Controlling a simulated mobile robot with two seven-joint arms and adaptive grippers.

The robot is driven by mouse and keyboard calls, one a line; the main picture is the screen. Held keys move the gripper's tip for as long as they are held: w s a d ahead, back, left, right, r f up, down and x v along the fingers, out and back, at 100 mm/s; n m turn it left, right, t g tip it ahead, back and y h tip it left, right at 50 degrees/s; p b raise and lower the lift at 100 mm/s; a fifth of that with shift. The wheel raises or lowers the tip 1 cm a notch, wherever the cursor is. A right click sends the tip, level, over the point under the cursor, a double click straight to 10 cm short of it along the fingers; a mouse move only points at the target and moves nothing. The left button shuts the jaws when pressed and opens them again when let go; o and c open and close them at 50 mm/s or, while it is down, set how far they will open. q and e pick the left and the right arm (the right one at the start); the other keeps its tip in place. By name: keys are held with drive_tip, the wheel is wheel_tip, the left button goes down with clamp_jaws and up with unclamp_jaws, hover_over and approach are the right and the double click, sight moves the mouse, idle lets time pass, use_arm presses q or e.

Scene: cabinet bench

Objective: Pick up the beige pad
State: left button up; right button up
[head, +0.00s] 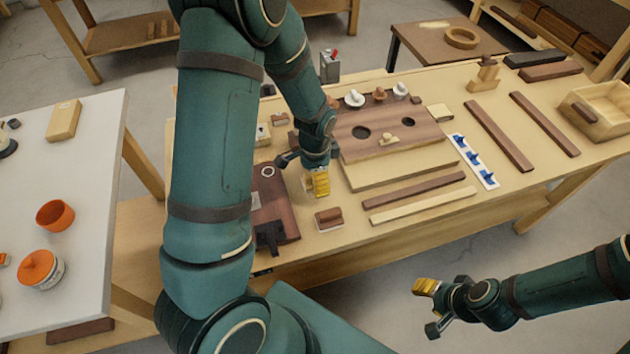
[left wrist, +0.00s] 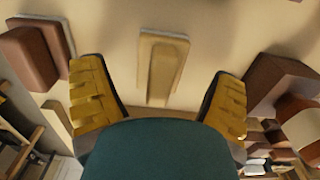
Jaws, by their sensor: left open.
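The beige pad (left wrist: 163,65), a pale block with a raised ridge along its top, lies on the bench in the left wrist view. It is centred between the two yellow fingertips of my left gripper (left wrist: 158,100), with a gap on each side. In the head view my left gripper (head: 302,175) points down low over the bench, open and empty, and it hides most or all of the pad there. My right gripper (head: 430,308) is off the bench's front edge at the lower right, with its fingers apart and nothing between them.
A brown block with a pale base (head: 328,217) lies just in front of my left gripper. A dark red-brown board (head: 270,200) lies to its left. A wooden panel with holes (head: 395,130) and long strips (head: 415,190) lie to its right. A white table (head: 95,170) stands at left.

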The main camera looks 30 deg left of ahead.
use_arm(q)
drive_tip(key=shift+f, duration=0.9)
drive_tip(key=c, duration=1.3)
drive_tip(key=shift+r, duration=0.1)
wheel_tip(320, 180, up, 10)
drive_tip(key=shift+p, duration=1.25)
drive_tip(key=shift+o, duration=1.3)
drive_tip(key=shift+c, duration=0.7)
